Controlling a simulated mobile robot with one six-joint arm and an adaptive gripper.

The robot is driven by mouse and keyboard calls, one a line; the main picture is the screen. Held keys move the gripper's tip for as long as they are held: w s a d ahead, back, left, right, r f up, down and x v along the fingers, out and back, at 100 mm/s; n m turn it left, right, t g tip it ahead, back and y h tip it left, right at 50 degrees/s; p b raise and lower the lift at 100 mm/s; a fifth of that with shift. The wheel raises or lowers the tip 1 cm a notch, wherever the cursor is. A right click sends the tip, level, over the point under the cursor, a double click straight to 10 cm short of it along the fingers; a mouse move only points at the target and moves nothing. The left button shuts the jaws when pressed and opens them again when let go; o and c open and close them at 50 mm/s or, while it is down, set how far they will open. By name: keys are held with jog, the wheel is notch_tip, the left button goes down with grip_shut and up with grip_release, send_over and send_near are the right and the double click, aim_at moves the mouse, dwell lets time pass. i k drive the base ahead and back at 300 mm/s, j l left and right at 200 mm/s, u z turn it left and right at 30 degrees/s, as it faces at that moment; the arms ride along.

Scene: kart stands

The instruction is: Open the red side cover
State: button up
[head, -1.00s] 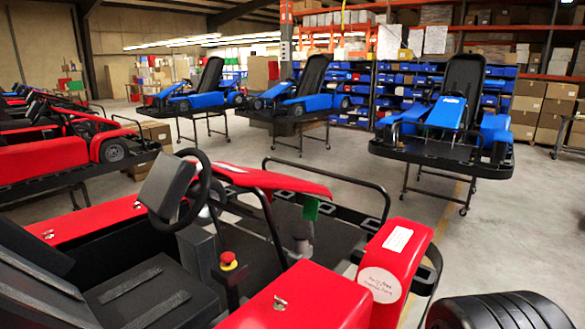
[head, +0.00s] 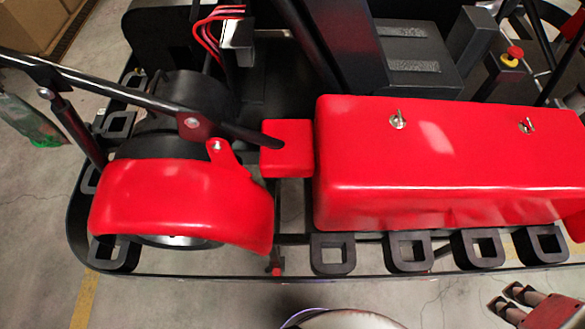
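The red side cover (head: 430,165) is a long glossy box along the near side of a kart, seen from above in the head view. It looks shut and lies flat, with two metal latches on top, a left latch (head: 398,120) and a right latch (head: 527,125). Its right end runs out of the picture. My gripper (head: 506,297) seems to be the small two-fingered red and dark end at the lower right. It is apart from the cover, below the kart's black edge. Its finger gap is too small to judge, and nothing shows held in it.
A red fender (head: 180,200) covers the wheel at left, with a small red block (head: 287,148) between it and the cover. A black frame rail with square loops (head: 332,254) runs along the cover's near side. A red emergency button (head: 515,52) stands behind.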

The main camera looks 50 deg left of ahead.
aim_at(452, 163)
jog(key=k+j+u, duration=0.1)
jog(key=u, duration=1.65)
jog(key=k, duration=0.6)
